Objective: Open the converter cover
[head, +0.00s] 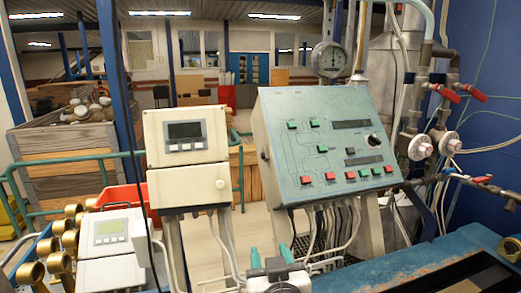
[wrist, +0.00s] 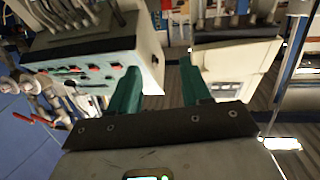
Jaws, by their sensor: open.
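The converter is a white box (head: 170,135) with a grey display and small buttons, left of centre in the head view. Its cover (head: 188,187) is the plain lower panel with a round knob (head: 220,184) on the right; it looks closed. In the wrist view, which is turned over, the converter (wrist: 235,60) is at upper right, partly behind a finger. My gripper (head: 271,256) is low in the head view, below and right of the cover. Its green fingers are apart with nothing between them, also in the wrist view (wrist: 160,88).
A green-grey control panel (head: 285,150) with red and green buttons stands right of the converter. Cables (head: 320,225) hang beneath it. A second white meter box (head: 110,230) and brass fittings (head: 62,240) are at lower left. Pipes with red valve handles (head: 447,93) are at right.

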